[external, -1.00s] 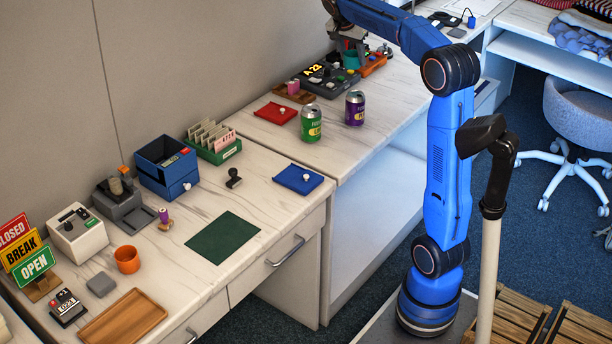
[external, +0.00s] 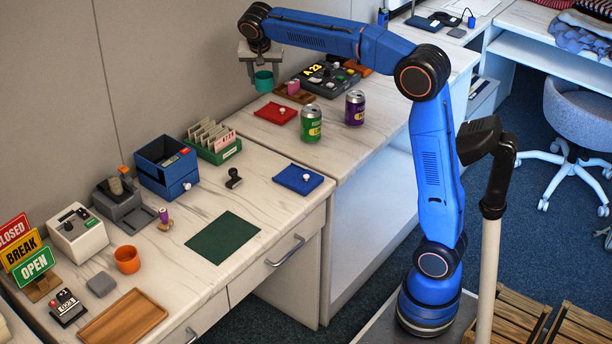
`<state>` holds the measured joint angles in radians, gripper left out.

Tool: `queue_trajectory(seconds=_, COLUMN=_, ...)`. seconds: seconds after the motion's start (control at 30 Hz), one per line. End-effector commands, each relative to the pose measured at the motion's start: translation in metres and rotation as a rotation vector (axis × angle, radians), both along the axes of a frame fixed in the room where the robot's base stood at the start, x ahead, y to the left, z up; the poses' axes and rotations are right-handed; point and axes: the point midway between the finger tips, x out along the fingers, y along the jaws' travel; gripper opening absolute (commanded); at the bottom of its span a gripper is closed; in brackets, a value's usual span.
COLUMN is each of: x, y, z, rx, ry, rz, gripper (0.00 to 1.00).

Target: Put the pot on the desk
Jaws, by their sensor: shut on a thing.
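A small teal pot (external: 264,82) is between the fingers of my gripper (external: 264,74), near the wall at the back of the counter. My gripper is shut on the teal pot, which appears raised above the counter. A similar orange pot (external: 127,260) stands upright on the near part of the marble-topped desk (external: 205,280). A dark green mat (external: 223,237) lies flat on this desk, to the right of the orange pot.
A blue box (external: 166,165) and card holder (external: 213,142) line the wall.

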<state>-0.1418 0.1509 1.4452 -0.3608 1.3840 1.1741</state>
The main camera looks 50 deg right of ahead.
Motion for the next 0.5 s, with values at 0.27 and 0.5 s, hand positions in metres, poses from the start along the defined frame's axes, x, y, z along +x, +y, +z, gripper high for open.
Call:
queue_trajectory(seconds=0.27, x=0.006, y=0.108, z=0.0, rx=-0.001, ry=0.001, rz=0.161, gripper=0.26)
queue_trajectory(seconds=0.5, x=-0.003, y=0.2, z=0.0, rx=0.0, ry=0.0, rz=0.295, gripper=0.26)
